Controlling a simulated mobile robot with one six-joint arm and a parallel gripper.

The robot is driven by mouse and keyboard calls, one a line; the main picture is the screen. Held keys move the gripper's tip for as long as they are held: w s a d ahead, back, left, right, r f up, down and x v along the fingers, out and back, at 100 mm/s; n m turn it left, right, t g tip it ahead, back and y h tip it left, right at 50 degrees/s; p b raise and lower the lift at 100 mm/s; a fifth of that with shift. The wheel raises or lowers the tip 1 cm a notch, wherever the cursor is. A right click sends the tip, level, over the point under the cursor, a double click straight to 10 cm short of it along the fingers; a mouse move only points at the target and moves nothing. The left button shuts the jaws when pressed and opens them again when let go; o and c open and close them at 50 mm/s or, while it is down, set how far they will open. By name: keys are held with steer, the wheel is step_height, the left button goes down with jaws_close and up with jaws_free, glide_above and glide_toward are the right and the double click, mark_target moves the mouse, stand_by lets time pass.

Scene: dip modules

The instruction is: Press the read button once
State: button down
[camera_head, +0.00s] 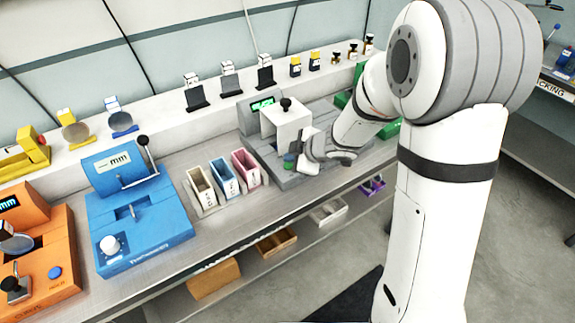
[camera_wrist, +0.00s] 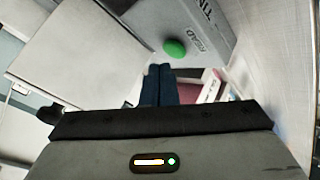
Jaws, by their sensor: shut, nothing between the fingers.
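The read button is a green, domed button (camera_wrist: 174,48) on the grey face of a module, with lettering that looks like READ beside it, in the wrist view. My gripper (camera_wrist: 159,70) is shut and empty. Its dark blue fingertips point at the button and appear just short of it; I cannot tell whether they touch. In the head view the grey module (camera_head: 285,178) has a lit green display, and a white block (camera_head: 286,126) with a black knob stands on it. My gripper (camera_head: 296,160) is low at the module's front, and the button is hard to make out there.
Left of the grey module stand slim white, blue and pink holders (camera_head: 225,180). Further left are a blue module (camera_head: 135,225) and an orange module (camera_head: 40,260). A back shelf carries small items. The white block is close beside my fingers.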

mark_target(291, 167)
steer(key=shift+f, duration=0.2)
steer(key=shift+w+f, duration=0.1)
steer(key=shift+f, duration=0.15)
steer(key=shift+f+b, duration=0.4)
steer(key=shift+b, duration=0.05)
stand_by(0.7)
steer(key=shift+r, duration=0.1)
steer(key=shift+r+p, duration=0.75)
steer(key=shift+p, duration=0.25)
step_height(291, 167, up, 5)
steer(key=p, duration=0.5)
